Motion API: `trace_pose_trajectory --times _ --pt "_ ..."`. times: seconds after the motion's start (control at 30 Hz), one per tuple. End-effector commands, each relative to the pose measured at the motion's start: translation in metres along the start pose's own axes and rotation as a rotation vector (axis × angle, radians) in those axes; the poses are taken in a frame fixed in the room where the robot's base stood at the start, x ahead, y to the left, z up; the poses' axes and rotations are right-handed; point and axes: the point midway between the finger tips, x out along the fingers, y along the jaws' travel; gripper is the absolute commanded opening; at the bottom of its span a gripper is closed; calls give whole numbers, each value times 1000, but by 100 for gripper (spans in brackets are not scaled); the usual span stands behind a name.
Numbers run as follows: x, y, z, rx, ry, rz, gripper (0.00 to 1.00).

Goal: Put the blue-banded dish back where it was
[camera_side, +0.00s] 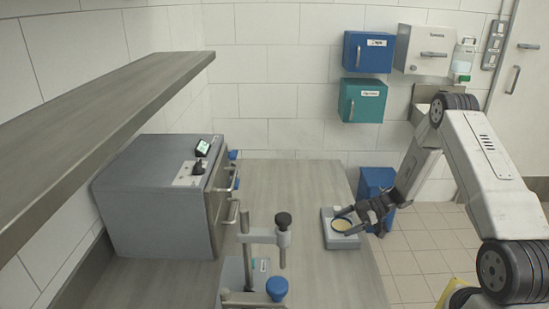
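A small round dish (342,225) with a pale yellow inside and a dark rim sits on or just above a light grey boxy device (329,238) at the right edge of the worktop. At this size I cannot make out a blue band on it. My gripper (348,219) comes in from the right, with its dark fingers at the dish's right side, one near its far edge and one near its near edge. Whether the fingers are clamped on the dish or only around it is too small to tell.
A grey cabinet (150,205) with handled drawers stands at the left of the worktop (280,180). A metal stand (262,237) with a black knob and a blue knob is at the front. A shelf (100,120) overhangs the left. A blue bin (375,181) stands beyond the worktop.

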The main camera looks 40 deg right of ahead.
Motion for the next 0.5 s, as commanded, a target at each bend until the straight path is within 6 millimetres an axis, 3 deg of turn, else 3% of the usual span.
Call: trace_pose_trajectory --times 0.27,0.5 --pt "-6 0 0 0 0 1 100" --pt "-31 0 0 -1 -1 3 100"
